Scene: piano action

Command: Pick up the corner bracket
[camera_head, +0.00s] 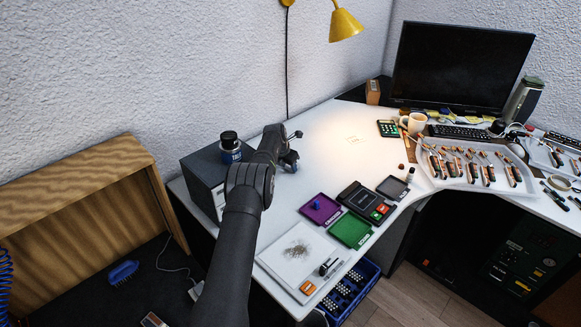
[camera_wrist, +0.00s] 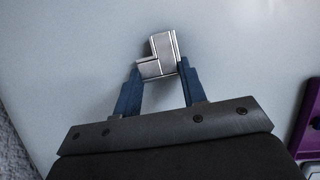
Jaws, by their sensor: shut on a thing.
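The corner bracket (camera_wrist: 167,50) is a small silver metal L-shaped piece between the fingertips in the wrist view. My gripper (camera_wrist: 158,72) has two blue fingers and is shut on the bracket, one finger at each side. The bracket's far end sticks out past the fingertips. In the head view my gripper (camera_head: 289,163) is over the left part of the white desk, and the bracket cannot be made out there. I cannot tell whether the bracket is touching the desk or held above it.
The white desk (camera_head: 335,150) is clear around and behind my gripper. A purple tray (camera_head: 330,213) and a green tray (camera_head: 350,231) lie to the front right. A white tray (camera_head: 500,185) of tools is far right.

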